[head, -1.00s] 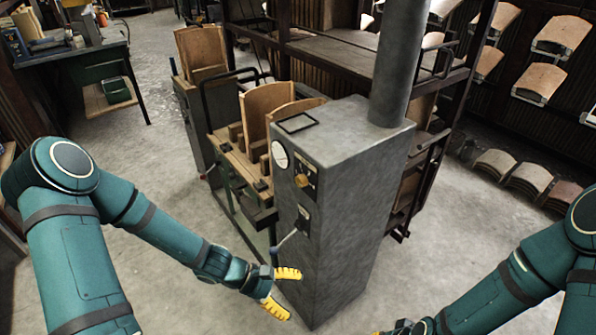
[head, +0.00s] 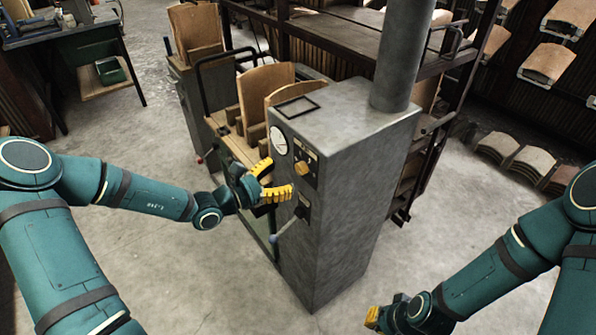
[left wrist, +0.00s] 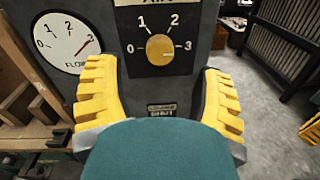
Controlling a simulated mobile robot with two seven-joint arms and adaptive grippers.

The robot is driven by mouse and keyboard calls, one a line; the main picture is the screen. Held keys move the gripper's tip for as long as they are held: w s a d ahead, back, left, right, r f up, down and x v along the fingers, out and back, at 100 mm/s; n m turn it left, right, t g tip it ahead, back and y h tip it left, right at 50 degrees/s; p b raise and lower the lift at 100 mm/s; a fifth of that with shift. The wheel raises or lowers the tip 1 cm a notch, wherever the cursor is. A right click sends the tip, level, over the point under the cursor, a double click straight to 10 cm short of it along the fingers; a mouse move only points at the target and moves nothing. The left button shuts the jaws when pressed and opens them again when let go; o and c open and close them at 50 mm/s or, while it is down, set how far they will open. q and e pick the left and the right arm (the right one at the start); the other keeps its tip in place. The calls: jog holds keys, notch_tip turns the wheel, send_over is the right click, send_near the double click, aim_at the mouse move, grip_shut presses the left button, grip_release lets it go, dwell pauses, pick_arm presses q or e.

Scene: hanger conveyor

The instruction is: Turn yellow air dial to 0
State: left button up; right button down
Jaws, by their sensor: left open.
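The yellow air dial (head: 301,168) is a round knob on a dark plate on the front of the grey metal cabinet (head: 340,215). In the left wrist view the dial (left wrist: 160,48) sits inside a scale from 0 at left to 3 at right; a small light mark on it seems to face the 3 side. My left gripper (head: 277,181) is open, its yellow fingers just in front of the panel, slightly left of and below the dial. In the wrist view the fingers stand apart on either side below the dial, not touching it. My right gripper (head: 373,318) is low at the bottom, mostly hidden.
A round white flow gauge (left wrist: 67,38) is left of the dial, its red needle near 3. A lever with a blue-grey end (head: 283,231) sticks out below the dial. A wooden-slatted rack (head: 240,150) stands left of the cabinet. Floor in front is clear.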

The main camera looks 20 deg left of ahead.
aim_at(298, 169)
pick_arm(q)
jog(key=b+x, duration=0.1)
jog(key=x, duration=0.4)
jog(key=shift+w+d, duration=0.25)
grip_shut()
